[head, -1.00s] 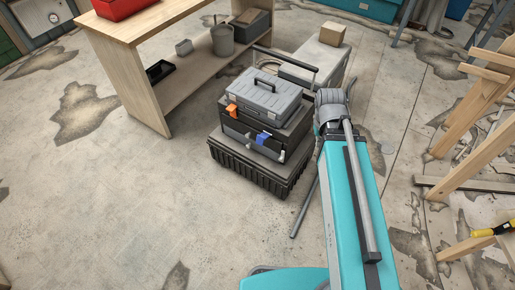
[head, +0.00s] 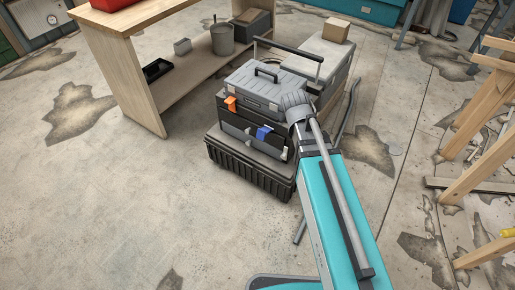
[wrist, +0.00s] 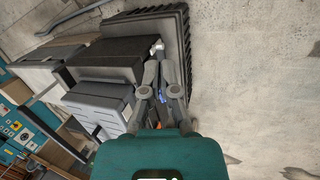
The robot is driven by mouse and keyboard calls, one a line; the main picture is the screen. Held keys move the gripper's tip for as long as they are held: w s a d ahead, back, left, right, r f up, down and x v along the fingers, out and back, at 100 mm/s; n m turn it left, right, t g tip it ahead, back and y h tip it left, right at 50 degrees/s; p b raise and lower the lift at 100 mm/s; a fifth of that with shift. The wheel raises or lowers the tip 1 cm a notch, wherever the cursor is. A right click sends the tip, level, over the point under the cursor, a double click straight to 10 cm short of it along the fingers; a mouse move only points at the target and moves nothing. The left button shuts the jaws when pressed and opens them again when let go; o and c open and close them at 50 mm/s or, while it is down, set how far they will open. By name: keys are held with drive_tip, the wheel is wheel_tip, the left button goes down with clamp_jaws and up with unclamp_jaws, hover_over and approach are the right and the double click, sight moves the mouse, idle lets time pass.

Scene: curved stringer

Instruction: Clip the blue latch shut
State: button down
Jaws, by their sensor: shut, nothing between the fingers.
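The blue latch (head: 264,133) is on the front of the black toolbox (head: 243,124) in the stack, right of an orange latch (head: 230,103). The blue latch seems to stick out from the front, but it is too small to tell its exact angle. In the wrist view, a bit of blue (wrist: 162,97) shows between my gripper's finger links. My gripper (wrist: 164,66) is shut and empty, close in front of the toolbox. I cannot tell whether it touches the latch.
A grey toolbox (head: 262,86) sits on top and a ribbed black box (head: 247,168) is at the bottom. A wooden bench (head: 135,75) stands left and behind. Wooden trestles (head: 490,130) stand at the right. The floor at the front left is clear.

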sight(265, 132)
drive_tip(key=w+a+f+n+t+h+b, duration=0.1)
drive_tip(key=w+a+f+n+t+b, duration=0.2)
drive_tip(key=a+f+n+b, duration=0.6)
drive_tip(key=w+a+f+n+t+h+b, duration=0.1)
drive_tip(key=w+a+f+n+t+b, duration=0.2)
drive_tip(key=b, duration=1.6)
drive_tip(key=shift+w+a+f+n+t, duration=0.4)
drive_tip(key=shift+w+a+f+n, duration=1.6)
drive_tip(key=shift+a+f+n, duration=2.55)
drive_tip(key=shift+w+a+f+m, duration=0.15)
drive_tip(key=shift+f+m, duration=0.25)
drive_tip(key=shift+f, duration=0.2)
drive_tip(key=shift+s+a+f+m, duration=0.1)
drive_tip(key=shift+f+m, duration=0.25)
drive_tip(key=shift+f, duration=0.2)
drive_tip(key=b+x, duration=0.7)
drive_tip(key=x, duration=0.3)
drive_tip(key=shift+w+d+r+p, duration=0.1)
drive_tip(key=shift+w+r+p, duration=0.05)
drive_tip(key=shift+r+p, duration=0.55)
drive_tip(key=shift+w+d+r+p, duration=0.1)
drive_tip(key=shift+w+r+p, duration=0.05)
drive_tip(key=shift+r+p, duration=0.55)
drive_tip(key=shift+w+d+r+p, duration=0.1)
drive_tip(key=shift+w+r+p, duration=0.1)
drive_tip(key=shift+r+p, duration=0.5)
drive_tip(key=shift+f, duration=0.15)
drive_tip(key=shift+a+p, duration=0.25)
drive_tip(key=shift+p, duration=0.15)
